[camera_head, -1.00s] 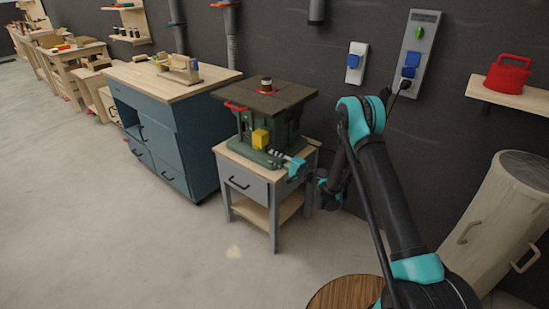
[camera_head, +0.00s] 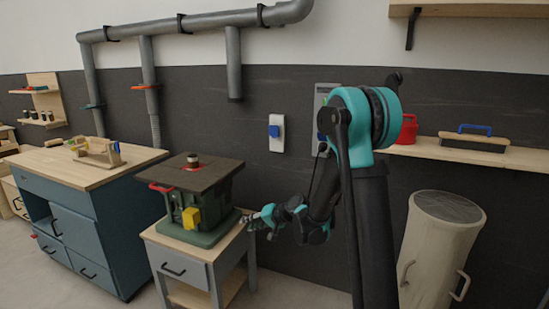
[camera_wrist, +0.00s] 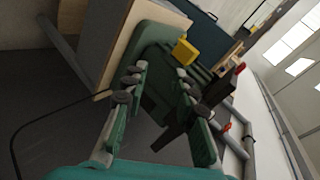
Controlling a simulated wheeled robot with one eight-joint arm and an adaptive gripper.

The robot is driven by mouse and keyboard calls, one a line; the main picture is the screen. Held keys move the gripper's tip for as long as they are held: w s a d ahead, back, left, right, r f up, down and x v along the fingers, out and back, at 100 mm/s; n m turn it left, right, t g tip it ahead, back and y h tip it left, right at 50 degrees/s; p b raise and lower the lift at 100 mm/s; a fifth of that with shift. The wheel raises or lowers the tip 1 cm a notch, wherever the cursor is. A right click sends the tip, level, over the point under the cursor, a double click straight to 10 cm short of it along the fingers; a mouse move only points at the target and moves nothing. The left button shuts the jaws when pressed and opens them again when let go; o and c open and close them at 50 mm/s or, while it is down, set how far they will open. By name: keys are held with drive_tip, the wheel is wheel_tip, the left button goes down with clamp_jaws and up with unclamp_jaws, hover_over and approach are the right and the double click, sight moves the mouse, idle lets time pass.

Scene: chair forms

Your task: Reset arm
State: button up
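My gripper (camera_head: 252,219) is beside the right side of a green machine (camera_head: 200,207) with a dark square top and a yellow box. In the wrist view my gripper (camera_wrist: 160,88) is open, its two fingers apart and nothing held between them. The green machine (camera_wrist: 145,50) shows tilted beyond the fingers. I cannot tell whether a fingertip touches it. My arm is folded, with its elbow raised high in the head view.
The machine stands on a grey wood-topped stand (camera_head: 183,266). A blue cabinet (camera_head: 85,215) is to the left. Right are a pale bin (camera_head: 435,250) and a shelf (camera_head: 450,152) with a red container (camera_head: 407,130). A dark wall is close behind.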

drive_tip(key=s+d+f+n+g+h, duration=0.1)
drive_tip(key=s+d+h, duration=0.8)
drive_tip(key=s+d, duration=1.9)
drive_tip(key=shift+s+d+f+g+h, duration=0.2)
drive_tip(key=shift+d+f+g+h, duration=0.15)
drive_tip(key=shift+f, duration=0.6)
drive_tip(key=shift+a, duration=0.1)
